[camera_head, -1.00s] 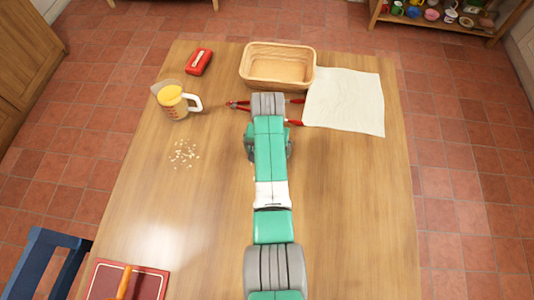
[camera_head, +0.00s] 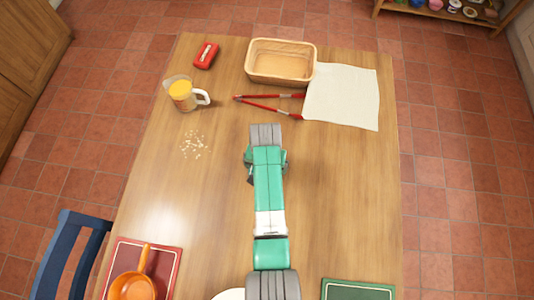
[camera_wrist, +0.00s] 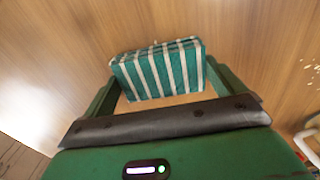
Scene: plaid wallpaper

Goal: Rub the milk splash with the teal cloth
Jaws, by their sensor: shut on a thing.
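The teal cloth (camera_wrist: 160,72), striped with white, is folded into a thick pad. It sits between the fingers of my gripper (camera_wrist: 165,80) in the wrist view, and the gripper is shut on it. In the head view my arm hides the cloth and most of the gripper over the middle of the wooden table. I cannot make out the milk splash in either view; my arm or the cloth may cover it. A tiny pale speck shows just past the cloth's far edge in the wrist view, too small to tell what it is.
Crumbs (camera_head: 194,145) and a jug of yellow liquid (camera_head: 183,97) lie left. Red tongs (camera_head: 270,104), a basket (camera_head: 281,63), a white cloth (camera_head: 342,97) and a red box (camera_head: 206,55) are behind. An orange pan (camera_head: 133,287) is front left.

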